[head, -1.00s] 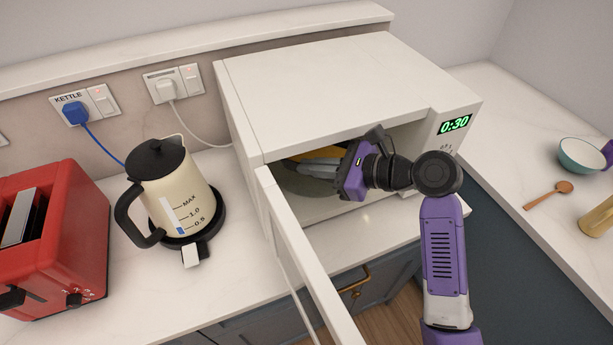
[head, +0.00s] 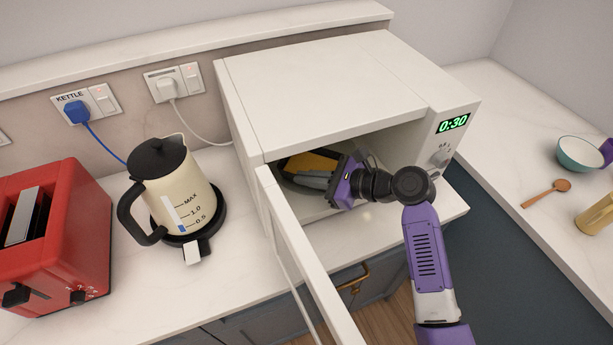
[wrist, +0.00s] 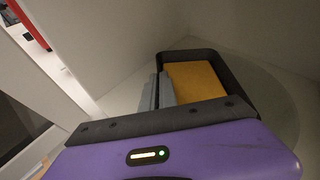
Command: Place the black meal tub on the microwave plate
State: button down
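The black meal tub (head: 297,164) with its orange-yellow top is inside the open microwave (head: 325,85). It also shows in the wrist view (wrist: 224,64). My gripper (head: 312,181) reaches in through the front opening. Its grey fingers (wrist: 157,92) are close together at the tub's left wall and look shut on it. The round glass microwave plate (wrist: 279,112) shows faintly to the right of the tub in the wrist view. The tub overlaps part of the plate. I cannot tell whether its bottom touches the plate.
The microwave door (head: 305,265) stands open toward the front left. A kettle (head: 172,190) and a red toaster (head: 60,240) stand to the left. A bowl (head: 580,153) and a wooden spoon (head: 548,192) are on the right counter.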

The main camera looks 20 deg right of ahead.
jog(key=c, duration=2)
grip_release()
jog(key=shift+f, duration=0.1)
jog(key=o, duration=0.3)
jog(key=shift+s+d+r, duration=0.1)
jog(key=shift+d+r, duration=0.05)
jog(key=shift+r, duration=0.05)
jog(key=b+v, duration=0.1)
jog(key=v, duration=1)
jog(key=shift+s+d+r, duration=0.15)
jog(key=shift+s, duration=0.2)
